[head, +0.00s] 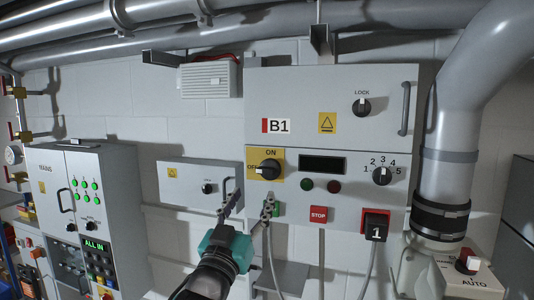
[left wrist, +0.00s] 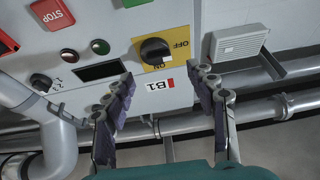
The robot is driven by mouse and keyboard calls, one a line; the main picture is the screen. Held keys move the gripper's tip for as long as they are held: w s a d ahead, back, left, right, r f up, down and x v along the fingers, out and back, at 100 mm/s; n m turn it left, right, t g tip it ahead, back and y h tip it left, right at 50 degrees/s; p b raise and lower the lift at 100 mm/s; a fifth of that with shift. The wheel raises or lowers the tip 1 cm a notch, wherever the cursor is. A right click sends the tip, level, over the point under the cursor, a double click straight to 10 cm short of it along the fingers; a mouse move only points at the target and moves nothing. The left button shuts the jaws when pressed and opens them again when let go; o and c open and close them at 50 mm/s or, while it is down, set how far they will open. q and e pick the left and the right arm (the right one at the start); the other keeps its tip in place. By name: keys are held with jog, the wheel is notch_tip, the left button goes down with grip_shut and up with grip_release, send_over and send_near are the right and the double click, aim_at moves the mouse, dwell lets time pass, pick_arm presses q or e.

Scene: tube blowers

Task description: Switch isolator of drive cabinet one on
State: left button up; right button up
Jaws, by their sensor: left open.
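The grey drive cabinet (head: 345,95) marked B1 has a black isolator knob (head: 266,170) on a yellow plate, with ON above and OFF to its left. The knob's grip appears to lie sideways, towards OFF. In the left wrist view the picture is upside down, and the isolator knob (left wrist: 155,50) shows just beyond the fingertips, slightly left of centre. My left gripper (head: 248,198) is open and empty, below and a little left of the knob in the head view. Its open fingers (left wrist: 160,76) seem apart from the knob. My right gripper is not in view.
Right of the isolator are a dark display (head: 322,165), a numbered selector (head: 382,176), a red STOP button (head: 318,215) and a red plug (head: 375,226) with a cable. A smaller box (head: 190,184) and a control cabinet (head: 85,200) stand left. Pipes (head: 180,27) run above.

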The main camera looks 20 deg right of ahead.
aim_at(265, 170)
pick_arm(q)
jog(key=x, duration=0.2)
jog(key=p+x, duration=0.1)
jog(key=x, duration=0.1)
jog(key=r+p+x, duration=0.1)
jog(key=x, duration=0.2)
jog(key=shift+s+d, duration=0.1)
jog(key=shift+s, duration=0.1)
jog(key=shift+w+d+r, duration=0.1)
jog(key=shift+w+d, duration=0.15)
jog(key=shift+w, duration=0.25)
jog(key=shift+s, duration=0.1)
jog(key=c, duration=1.2)
